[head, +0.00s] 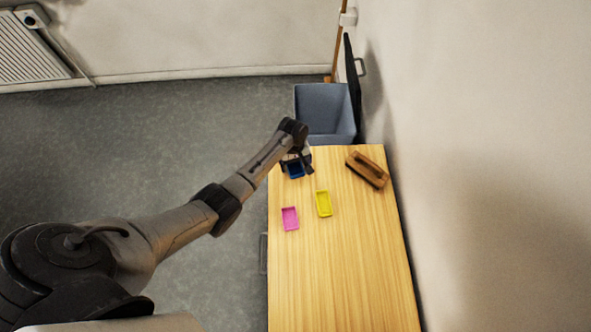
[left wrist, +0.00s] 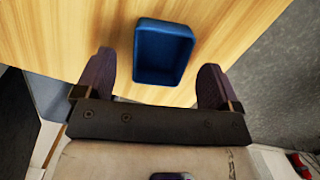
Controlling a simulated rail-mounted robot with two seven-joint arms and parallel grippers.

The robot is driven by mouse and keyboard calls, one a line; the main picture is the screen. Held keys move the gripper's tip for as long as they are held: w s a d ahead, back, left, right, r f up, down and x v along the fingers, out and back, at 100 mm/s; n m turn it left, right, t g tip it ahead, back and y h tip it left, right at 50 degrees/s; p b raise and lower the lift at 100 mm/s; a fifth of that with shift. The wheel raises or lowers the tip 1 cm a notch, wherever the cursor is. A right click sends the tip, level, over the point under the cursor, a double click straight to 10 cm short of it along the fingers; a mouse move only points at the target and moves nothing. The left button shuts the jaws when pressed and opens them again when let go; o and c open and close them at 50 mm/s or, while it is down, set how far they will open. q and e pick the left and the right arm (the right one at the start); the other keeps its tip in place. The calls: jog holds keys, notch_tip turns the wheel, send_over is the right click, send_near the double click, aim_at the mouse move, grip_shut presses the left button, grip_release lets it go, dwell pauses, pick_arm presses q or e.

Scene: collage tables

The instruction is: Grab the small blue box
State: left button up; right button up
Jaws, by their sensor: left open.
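The small blue box (head: 295,171) is an open-topped tray near the far left corner of the wooden table. In the left wrist view the blue box (left wrist: 163,52) lies on the table, beyond and between my fingertips. My left gripper (head: 297,165) is at the box, partly covering it in the head view. In the left wrist view the left gripper (left wrist: 158,75) is open and empty, with one finger on each side of the box's near end. I cannot tell whether a finger touches it. My right gripper is not in view.
On the wooden table (head: 345,270) lie a pink box (head: 290,218), a yellow box (head: 324,203) and a brown wooden object (head: 367,170). A grey-blue bin (head: 325,110) stands past the far edge. A wall runs along the right. The near part of the table is clear.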

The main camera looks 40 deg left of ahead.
aim_at(296, 170)
pick_arm(q)
jog(key=shift+s+d+f+b, duration=0.1)
jog(key=shift+f+b, duration=0.05)
jog(key=shift+f, duration=0.5)
jog(key=shift+s+d+f+b, duration=0.1)
jog(key=shift+f+b, duration=0.05)
jog(key=shift+f, duration=0.45)
jog(key=shift+a, duration=0.1)
jog(key=c, duration=1)
jog(key=shift+r, duration=0.15)
